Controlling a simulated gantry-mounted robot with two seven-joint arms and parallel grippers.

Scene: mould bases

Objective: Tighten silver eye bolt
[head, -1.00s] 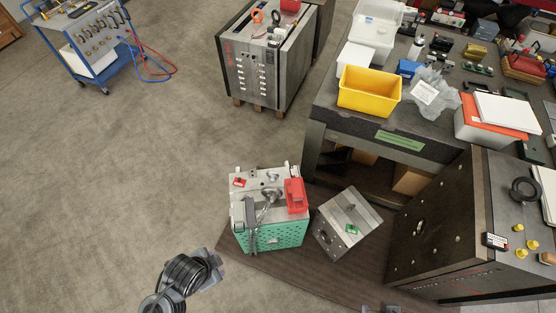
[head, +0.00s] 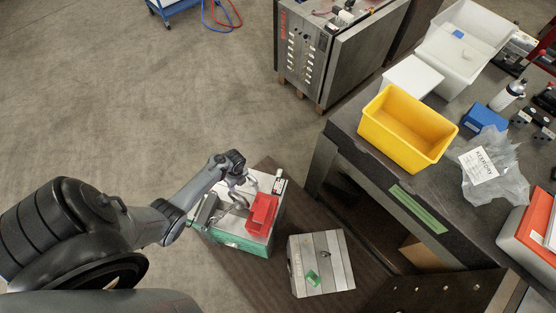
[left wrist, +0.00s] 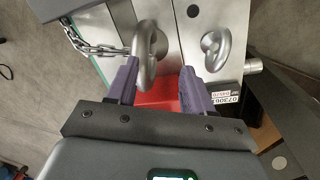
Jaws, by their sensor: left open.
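The grey mould base with green sides (head: 235,238) stands on the floor mat in the head view. My left gripper (head: 240,190) is over its top, beside a red tray (head: 263,212). In the left wrist view the left gripper (left wrist: 158,68) is open. A silver eye bolt with a chain (left wrist: 146,50) stands between the fingers, close to the left one; I cannot tell whether they touch. The eye bolts are too small to make out in the head view. My right gripper is not in view.
A smaller grey block (head: 322,270) with a green piece stands to the right. The dark workbench (head: 350,140) bears a yellow bin (head: 405,130) and clutter. A grey machine block (head: 335,60) stands behind.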

